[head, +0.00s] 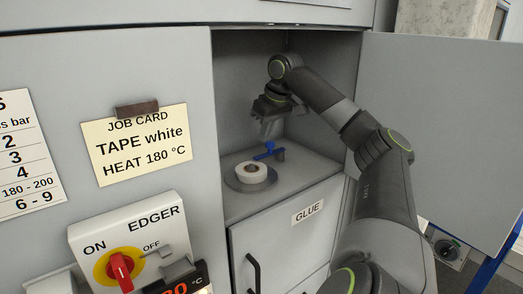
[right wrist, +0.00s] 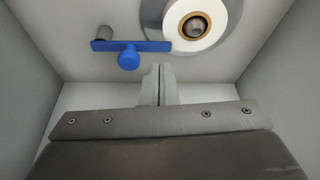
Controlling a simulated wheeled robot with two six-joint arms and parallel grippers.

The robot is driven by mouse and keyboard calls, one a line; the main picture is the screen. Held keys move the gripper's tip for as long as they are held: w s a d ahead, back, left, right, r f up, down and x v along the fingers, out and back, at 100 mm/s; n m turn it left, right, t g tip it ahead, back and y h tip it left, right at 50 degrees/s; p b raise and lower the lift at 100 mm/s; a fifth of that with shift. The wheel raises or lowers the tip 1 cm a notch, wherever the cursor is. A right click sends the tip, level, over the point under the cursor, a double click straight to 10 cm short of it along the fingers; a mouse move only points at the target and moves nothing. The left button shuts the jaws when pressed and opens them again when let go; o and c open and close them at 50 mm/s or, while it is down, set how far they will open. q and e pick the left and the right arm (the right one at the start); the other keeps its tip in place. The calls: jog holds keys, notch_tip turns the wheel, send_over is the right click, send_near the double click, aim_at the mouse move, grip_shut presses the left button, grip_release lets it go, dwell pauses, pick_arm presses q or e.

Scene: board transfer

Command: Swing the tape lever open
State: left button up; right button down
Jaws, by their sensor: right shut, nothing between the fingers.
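The blue tape lever (head: 266,152) is inside the open cabinet compartment, beside a white tape roll (head: 252,173) on a round grey plate. In the right wrist view the lever (right wrist: 132,47) is a flat blue bar with a round knob, mounted on a grey post. Its right end reaches the rim of the tape roll (right wrist: 207,27). My right gripper (head: 265,138) is inside the compartment, just above the lever. In the right wrist view its fingers (right wrist: 158,70) are together and empty, close to the knob with a small gap in the picture. My left gripper is not in view.
The cabinet door (head: 445,120) stands open at right. Compartment walls are close around my right arm. Below is a door labelled GLUE (head: 308,212). At left are a job card (head: 135,145) reading tape white, heat 180 °C, and the EDGER switch (head: 121,268).

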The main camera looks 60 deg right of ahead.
jog(key=shift+v, duration=2.7)
jog(key=w+d+f+m, duration=0.1)
jog(key=w+d+f, duration=0.1)
jog(key=w, duration=0.4)
jog(key=shift+w+m+h, duration=0.3)
jog(key=shift+w, duration=0.1)
jog(key=shift+f, duration=0.1)
jog(key=shift+f, duration=0.1)
